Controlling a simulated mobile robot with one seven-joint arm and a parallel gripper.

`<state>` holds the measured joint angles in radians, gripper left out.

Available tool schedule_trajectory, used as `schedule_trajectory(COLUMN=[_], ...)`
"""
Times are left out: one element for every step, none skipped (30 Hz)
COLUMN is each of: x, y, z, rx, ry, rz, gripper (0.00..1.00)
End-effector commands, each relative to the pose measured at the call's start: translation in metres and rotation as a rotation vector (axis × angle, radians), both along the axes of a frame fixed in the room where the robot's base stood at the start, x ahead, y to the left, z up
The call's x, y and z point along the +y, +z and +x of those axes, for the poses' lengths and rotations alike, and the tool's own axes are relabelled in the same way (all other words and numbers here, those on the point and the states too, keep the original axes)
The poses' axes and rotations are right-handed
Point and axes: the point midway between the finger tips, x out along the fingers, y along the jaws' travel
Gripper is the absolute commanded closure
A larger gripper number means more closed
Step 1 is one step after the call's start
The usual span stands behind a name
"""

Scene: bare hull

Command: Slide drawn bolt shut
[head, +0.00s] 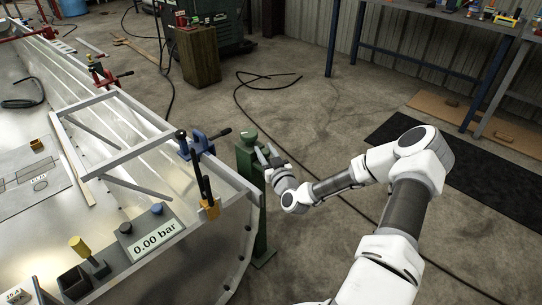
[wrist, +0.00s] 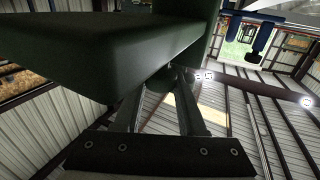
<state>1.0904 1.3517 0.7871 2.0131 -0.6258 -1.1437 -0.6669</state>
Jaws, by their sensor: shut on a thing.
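My gripper (head: 267,158) is at the right side of this head.
A blue clamp (head: 197,146) sits on the hull's rim (head: 150,118), just left of the post. An orange-based lever clamp (head: 209,207) and a gauge reading 0.00 bar (head: 156,235) are nearby. The concrete floor right of the post is mostly clear, crossed by a black cable (head: 238,100).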

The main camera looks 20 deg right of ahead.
Motion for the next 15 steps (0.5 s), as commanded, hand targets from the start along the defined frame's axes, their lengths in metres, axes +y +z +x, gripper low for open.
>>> schedule_trajectory(x=[0.0012,0.0013,0.0012,0.0012,0.0012,0.0013,0.0013,0.0014,0.0015,0.0015,0.0015,0.0015,0.0015,0.0014,0.0013], y=[0.0002,0.0004,0.0006,0.0008,0.001,0.0011,0.0013,0.0014,0.0016,0.0017,0.0017,0.0016,0.0015,0.0014,0.0013], z=[0.0029,0.0033,0.0036,0.0036,0.0037,0.0038,0.0039,0.004,0.0041,0.0042,0.0041,0.0039,0.0038,0.0037,0.0035], rx=[-0.001,-0.001,-0.001,-0.001,-0.001,-0.002,-0.002,-0.002,-0.003,-0.003,-0.003,-0.003,-0.003,-0.003,-0.002], ry=[0.001,0.0,0.0,0.0,0.0,0.0,0.001,0.001,0.001,0.001,0.001,0.001,0.001,0.001,0.001], rz=[-0.001,0.0,0.0,0.0,0.0,0.001,0.001,0.001,0.0,0.001,0.001,0.001,0.0,0.001,0.001], gripper=[1.0,1.0,1.0,1.0,1.0,1.0,1.0,1.0,1.0,0.57,0.51,0.44,0.39,0.33,0.3])
